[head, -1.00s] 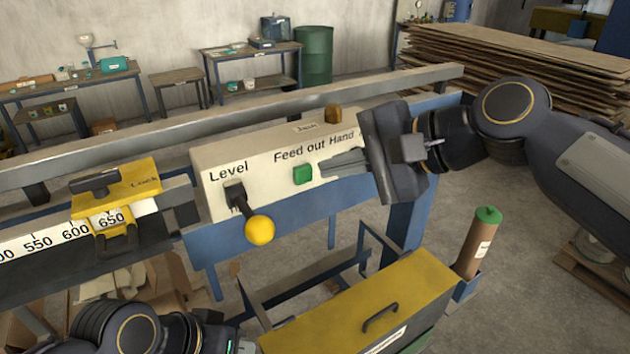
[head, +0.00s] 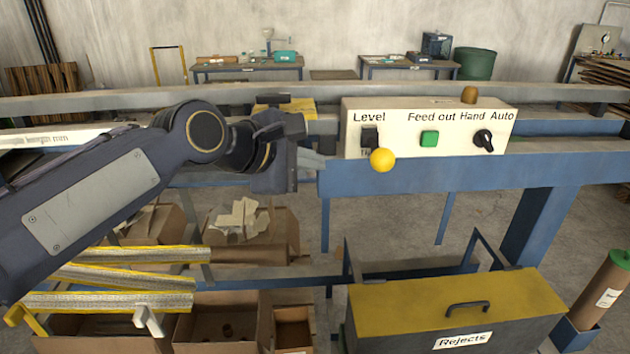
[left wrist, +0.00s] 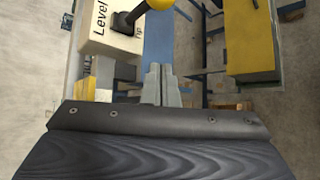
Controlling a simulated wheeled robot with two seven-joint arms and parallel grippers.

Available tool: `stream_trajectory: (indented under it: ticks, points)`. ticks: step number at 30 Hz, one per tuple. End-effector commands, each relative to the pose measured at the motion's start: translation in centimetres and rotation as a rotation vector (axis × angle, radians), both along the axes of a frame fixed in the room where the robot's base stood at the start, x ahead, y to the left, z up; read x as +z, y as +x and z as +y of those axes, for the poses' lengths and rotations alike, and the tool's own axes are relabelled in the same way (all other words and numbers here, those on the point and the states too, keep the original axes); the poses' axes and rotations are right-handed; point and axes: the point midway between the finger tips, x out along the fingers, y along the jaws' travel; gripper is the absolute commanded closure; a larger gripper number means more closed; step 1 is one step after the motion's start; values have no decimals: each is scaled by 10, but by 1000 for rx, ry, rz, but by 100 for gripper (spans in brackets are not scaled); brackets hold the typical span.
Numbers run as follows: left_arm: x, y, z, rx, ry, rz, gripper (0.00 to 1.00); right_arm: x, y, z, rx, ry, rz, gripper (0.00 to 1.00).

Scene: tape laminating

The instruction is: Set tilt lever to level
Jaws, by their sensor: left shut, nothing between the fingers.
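The tilt lever is a black stem with a yellow ball knob (head: 382,160) on the cream control panel (head: 400,142), under the word "Level". The knob sticks out toward me and sits below the word. A partly hidden lower label shows behind the stem. My left gripper (head: 318,161) is shut and empty, just left of the knob with a gap between. In the left wrist view its fingers (left wrist: 161,84) are together below the knob (left wrist: 160,3), which is cut by the top edge. My right gripper is not in view.
The panel also has a green button (head: 429,138) and a black Hand/Auto switch (head: 483,139). A blue beam (head: 450,172) runs below it. A yellow-topped Rejects box (head: 440,308) stands in front. Cartons (head: 222,310) and yellow-edged strips (head: 120,278) are lower left.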

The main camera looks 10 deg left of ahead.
Motion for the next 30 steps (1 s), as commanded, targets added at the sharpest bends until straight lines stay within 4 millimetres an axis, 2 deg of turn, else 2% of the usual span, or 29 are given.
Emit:
stream_trajectory:
  ticks: [4,8,18,21,30]
  points:
    - [-1,9,-7,10,-25,8,100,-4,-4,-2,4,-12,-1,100]
    - [-11,23,-16,9,-22,10,100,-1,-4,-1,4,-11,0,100]
    - [-45,76,-50,10,-20,10,100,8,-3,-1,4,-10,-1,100]
    - [-30,68,-62,6,-22,2,100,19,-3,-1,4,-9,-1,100]
    - [-21,56,-76,9,-21,4,100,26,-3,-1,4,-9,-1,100]
